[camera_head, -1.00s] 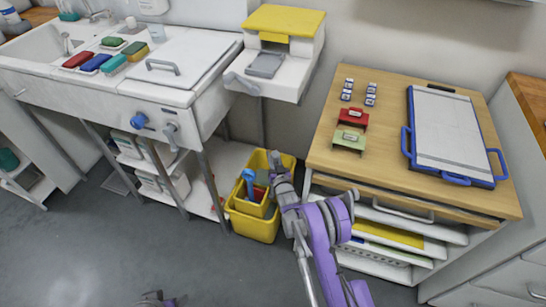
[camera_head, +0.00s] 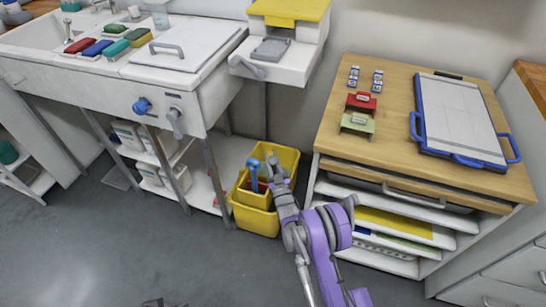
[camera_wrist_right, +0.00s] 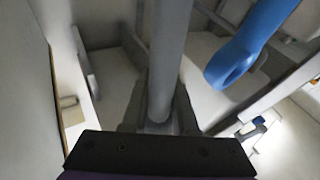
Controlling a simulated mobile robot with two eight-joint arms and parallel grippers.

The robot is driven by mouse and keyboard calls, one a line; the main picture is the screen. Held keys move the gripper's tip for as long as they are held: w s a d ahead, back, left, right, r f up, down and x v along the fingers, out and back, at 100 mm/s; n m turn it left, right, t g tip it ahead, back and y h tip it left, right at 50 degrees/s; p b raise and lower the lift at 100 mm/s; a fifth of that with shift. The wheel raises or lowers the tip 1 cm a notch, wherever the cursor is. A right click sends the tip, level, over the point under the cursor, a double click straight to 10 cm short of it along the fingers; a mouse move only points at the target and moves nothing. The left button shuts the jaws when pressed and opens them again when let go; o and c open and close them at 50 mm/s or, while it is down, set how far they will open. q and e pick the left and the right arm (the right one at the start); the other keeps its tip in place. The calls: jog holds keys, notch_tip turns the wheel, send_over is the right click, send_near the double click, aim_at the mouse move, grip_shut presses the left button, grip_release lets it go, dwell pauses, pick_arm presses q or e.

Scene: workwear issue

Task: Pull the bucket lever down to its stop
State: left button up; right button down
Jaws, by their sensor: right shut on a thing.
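The yellow mop bucket (camera_head: 258,222) stands on the floor between the sink unit and the wooden-topped cabinet. A smaller yellow part sits in its top, with a blue handle (camera_head: 250,165) standing up from it. My right gripper (camera_head: 271,163) is over the bucket's upper right part, beside the blue handle. In the wrist view it is shut on a grey bar (camera_wrist_right: 172,45), which I take as the bucket lever; the gripper hides this bar in the head view. The blue handle (camera_wrist_right: 245,45) is apart from the fingers, to the right. Only a dark scrap of my left gripper shows at the bottom edge.
The sink unit (camera_head: 155,95) with its legs and low shelf stands left of the bucket. The wooden-topped cabinet (camera_head: 400,85) with open shelves stands close on the right. A white wall unit (camera_head: 275,68) with a yellow top is above. The floor (camera_head: 120,250) in front is clear.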

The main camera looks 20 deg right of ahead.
pick_arm(q)
jog(key=shift+s+b+x, duration=0.15)
jog(key=shift+b+x, duration=0.8)
jog(key=shift+x, duration=0.05)
jog(key=shift+s+b+x, duration=0.2)
jog(key=shift+b+x, duration=0.75)
pick_arm(e)
jog(key=s+a+f+n+t+y, duration=0.2)
jog(key=s+a+n+y, duration=0.1)
jog(key=s+n+y, duration=0.1)
jog(key=s+a+f+n+t+y, duration=0.2)
jog(key=s+a+f+n+y, duration=0.1)
jog(key=s+n, duration=0.4)
jog(key=shift+a+f+y, duration=0.3)
jog(key=shift+a+y, duration=0.4)
jog(key=shift+y, duration=0.5)
pick_arm(q)
jog(key=shift+d+f, duration=0.1)
jog(key=shift+f, duration=0.05)
pick_arm(e)
jog(key=shift+y, duration=0.3)
jog(key=c, duration=0.7)
grip_release()
jog(key=shift+w+a, duration=0.1)
